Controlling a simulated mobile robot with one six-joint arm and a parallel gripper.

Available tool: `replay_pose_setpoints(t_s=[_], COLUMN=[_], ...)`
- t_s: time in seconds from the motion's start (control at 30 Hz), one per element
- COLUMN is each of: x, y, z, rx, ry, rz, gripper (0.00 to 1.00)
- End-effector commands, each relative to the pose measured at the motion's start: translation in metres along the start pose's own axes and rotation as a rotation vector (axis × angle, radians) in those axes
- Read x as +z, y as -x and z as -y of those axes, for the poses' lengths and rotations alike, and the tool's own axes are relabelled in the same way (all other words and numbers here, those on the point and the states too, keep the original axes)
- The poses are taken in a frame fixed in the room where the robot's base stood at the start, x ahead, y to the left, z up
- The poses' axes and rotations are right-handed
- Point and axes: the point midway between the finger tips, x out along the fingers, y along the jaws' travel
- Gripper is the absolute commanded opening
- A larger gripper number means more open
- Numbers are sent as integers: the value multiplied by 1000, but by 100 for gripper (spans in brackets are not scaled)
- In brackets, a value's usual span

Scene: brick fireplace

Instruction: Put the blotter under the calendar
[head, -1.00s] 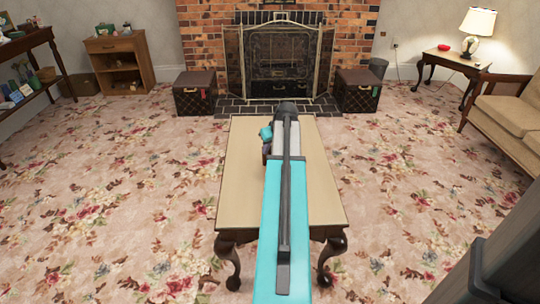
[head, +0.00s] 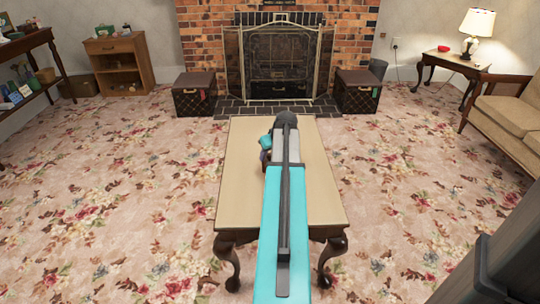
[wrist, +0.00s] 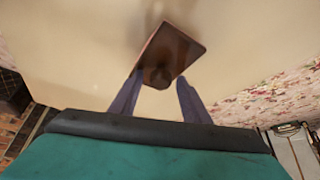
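The blotter appears to be the brown, flat, four-sided piece with a dark round knob (wrist: 183,47) in the wrist view, over the pale tabletop. My gripper (wrist: 160,76) is open, its two bluish fingers apart on either side of the knob. I cannot tell whether they touch it. I cannot make out a calendar in either view.
The low wooden table (head: 242,180) has bare top on both sides of my arm. Patterned boxes (head: 194,94) (head: 357,92) flank the fireplace (head: 278,65). A dark side table with small items (head: 30,50) stands at left, a lamp table (head: 450,60) and sofa (head: 510,112) at right.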

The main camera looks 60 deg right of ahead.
Motion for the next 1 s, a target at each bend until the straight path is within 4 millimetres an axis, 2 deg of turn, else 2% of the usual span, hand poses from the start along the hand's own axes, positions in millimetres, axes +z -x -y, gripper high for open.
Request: replay_pose_setpoints(t_s=[0.27,0.47,1.0], x=[-1,-2,-2], y=[1,14,95], z=[0,0,0], rx=[0,1,1], ry=[0,0,0], rz=[0,-2,-2], gripper=[43,43,43])
